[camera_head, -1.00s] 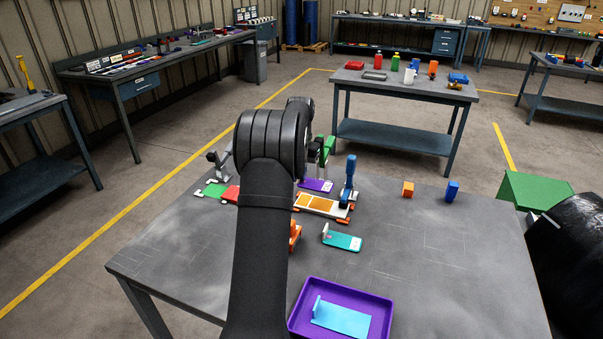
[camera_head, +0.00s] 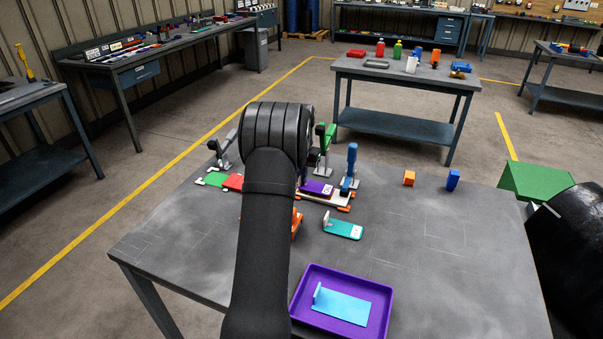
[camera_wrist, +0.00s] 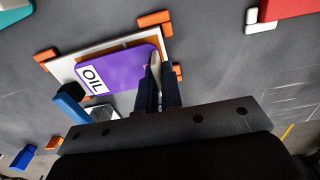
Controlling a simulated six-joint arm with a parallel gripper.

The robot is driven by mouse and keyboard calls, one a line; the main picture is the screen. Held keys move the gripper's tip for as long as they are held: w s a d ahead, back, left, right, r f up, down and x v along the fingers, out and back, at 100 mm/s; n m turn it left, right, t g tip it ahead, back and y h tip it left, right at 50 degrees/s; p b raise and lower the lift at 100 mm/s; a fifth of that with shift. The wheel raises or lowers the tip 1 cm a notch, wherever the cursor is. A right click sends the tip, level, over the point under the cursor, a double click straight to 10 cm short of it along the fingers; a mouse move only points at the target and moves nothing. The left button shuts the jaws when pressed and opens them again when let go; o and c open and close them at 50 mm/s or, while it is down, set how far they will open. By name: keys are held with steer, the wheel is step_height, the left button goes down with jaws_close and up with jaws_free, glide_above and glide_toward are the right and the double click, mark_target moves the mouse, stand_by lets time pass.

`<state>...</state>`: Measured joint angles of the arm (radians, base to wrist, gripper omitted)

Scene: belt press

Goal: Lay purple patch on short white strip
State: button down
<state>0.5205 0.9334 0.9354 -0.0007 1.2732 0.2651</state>
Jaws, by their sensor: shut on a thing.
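The purple patch (camera_wrist: 122,72) carries a white "OIL" label and has a light upright tab at one end. My gripper (camera_wrist: 158,78) is shut on that tab in the wrist view. The patch lies over a white strip (camera_wrist: 61,68) with orange areas, covering much of it; I cannot tell whether they touch. In the head view the purple patch (camera_head: 314,188) shows over the white strip (camera_head: 312,199), just right of my arm, which hides my gripper.
Orange corner blocks (camera_wrist: 155,18) surround the strip. A blue-handled clamp (camera_head: 350,164) and a green-handled clamp (camera_head: 327,138) stand close by. A green patch (camera_head: 215,179) and a red patch (camera_head: 233,182) lie left. A teal patch (camera_head: 343,229) and a purple tray (camera_head: 377,323) lie nearer.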

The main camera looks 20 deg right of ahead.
steer(key=shift+f, duration=0.6)
stand_by(0.6)
steer(key=c, duration=1.5)
jaws_free()
step_height(320, 180, up, 18)
steer(key=shift+f, duration=0.25)
